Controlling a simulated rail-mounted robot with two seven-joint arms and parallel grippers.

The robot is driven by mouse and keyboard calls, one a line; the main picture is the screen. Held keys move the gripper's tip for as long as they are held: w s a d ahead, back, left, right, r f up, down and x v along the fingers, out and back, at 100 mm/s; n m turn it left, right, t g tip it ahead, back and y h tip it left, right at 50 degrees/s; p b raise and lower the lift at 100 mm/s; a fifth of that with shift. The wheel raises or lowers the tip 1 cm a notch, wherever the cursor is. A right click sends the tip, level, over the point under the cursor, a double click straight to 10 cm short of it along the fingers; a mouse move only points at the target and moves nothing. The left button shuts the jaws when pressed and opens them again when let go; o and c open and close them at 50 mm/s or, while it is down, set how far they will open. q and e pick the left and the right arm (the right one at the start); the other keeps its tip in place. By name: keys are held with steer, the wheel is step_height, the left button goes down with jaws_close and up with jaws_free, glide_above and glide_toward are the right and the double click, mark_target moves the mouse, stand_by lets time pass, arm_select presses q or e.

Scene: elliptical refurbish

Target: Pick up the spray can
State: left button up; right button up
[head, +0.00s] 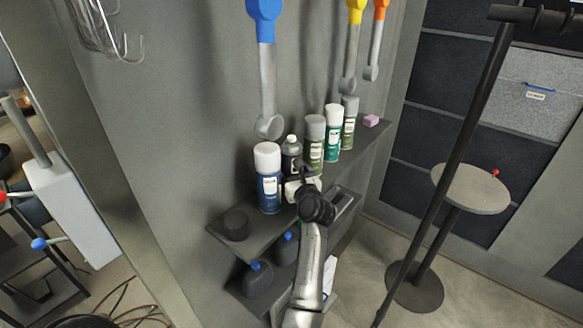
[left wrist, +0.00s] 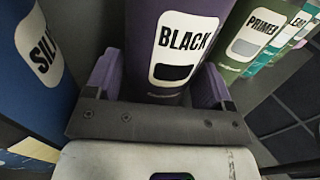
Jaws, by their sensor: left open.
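A dark purple spray can labelled BLACK (left wrist: 178,45) stands upright on the upper wall shelf; it also shows in the head view (head: 291,146), its lower part hidden behind my gripper. My left gripper (head: 301,180) is at the front of this can. In the left wrist view the left gripper (left wrist: 158,82) is open, with one purple finger on each side of the can. I cannot tell whether the fingers touch it. My right gripper is not in view.
A blue can with white cap (head: 268,183) stands close left of the gripper; a green PRIMER can (head: 314,143) stands right. Further right are a teal can (head: 332,138) and another green can (head: 349,124). A dark round tub (head: 236,225) sits at the shelf's left end. Tools hang above.

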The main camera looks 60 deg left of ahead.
mark_target(292, 158)
arm_select(q)
steer(key=shift+w+a, duration=0.15)
steer(key=shift+a, duration=0.7)
steer(key=shift+c, duration=0.3)
steer(key=c, duration=0.6)
steer(key=shift+r, duration=0.1)
steer(key=shift+r, duration=0.45)
step_height(292, 158, up, 3)
steer(key=shift+r+p, duration=0.2)
steer(key=shift+p, duration=0.35)
steer(key=w+d+r, duration=0.1)
steer(key=d+r, duration=0.1)
steer(key=d, duration=0.1)
steer(key=w+d+r, duration=0.1)
steer(key=d+r, duration=0.1)
steer(key=d, duration=0.2)
steer(key=w+d+r, duration=0.1)
steer(key=d+r, duration=0.1)
steer(key=d, duration=0.2)
steer(key=shift+w+d+r, duration=0.1)
steer(key=shift+w+r, duration=0.2)
